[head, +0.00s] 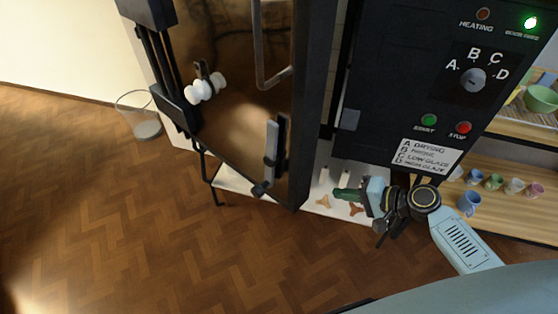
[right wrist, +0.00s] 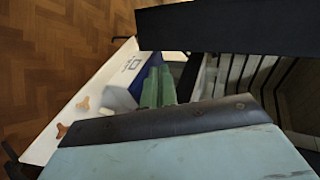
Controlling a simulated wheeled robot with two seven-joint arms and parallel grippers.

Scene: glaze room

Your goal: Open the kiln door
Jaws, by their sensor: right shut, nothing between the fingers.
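The dark kiln fills the upper middle of the head view, with its control panel (head: 440,95) at right. Its door (head: 225,130) is a brownish, shiny panel at a dark frame; I cannot tell whether it stands ajar. A bent metal bar (head: 261,75) shows on it, and an upright grey latch-like piece (head: 271,140) sits near its lower right. My right gripper (head: 338,193) is shut and empty, below the control panel and right of the door, apart from both. Its green fingers also show in the right wrist view (right wrist: 157,84). My left gripper is out of view.
A white low shelf (head: 235,183) under the kiln holds small tan tripods (head: 324,201). A glass bin (head: 146,128) stands on the floor. Wooden shelves with cups (head: 469,203) are at right. The wooden floor in front is clear.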

